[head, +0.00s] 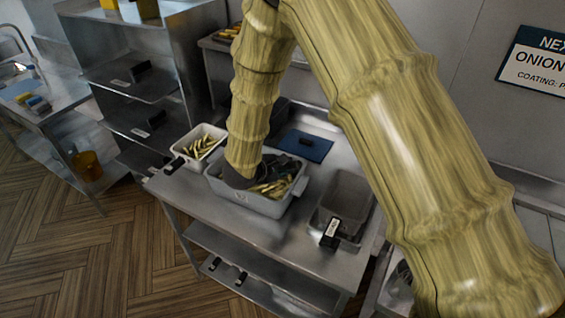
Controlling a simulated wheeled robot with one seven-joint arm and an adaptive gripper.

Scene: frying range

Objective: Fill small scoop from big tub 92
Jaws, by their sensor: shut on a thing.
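The big tub (247,206) is a grey bin on the steel table, with a faint marking on its front that looks like 92. Yellow fry-like sticks (272,188) lie inside it. My arm comes down into the tub from above. My gripper (283,168) is low inside the tub, a dark shape among the sticks, and mostly hidden by my wrist and the tub's rim. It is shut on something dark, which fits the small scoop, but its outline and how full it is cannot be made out.
A smaller white tub (214,134) of sticks stands left of the big tub. A blue mat (306,146) lies behind. Steel shelves (135,85) rise at left; a wall is behind.

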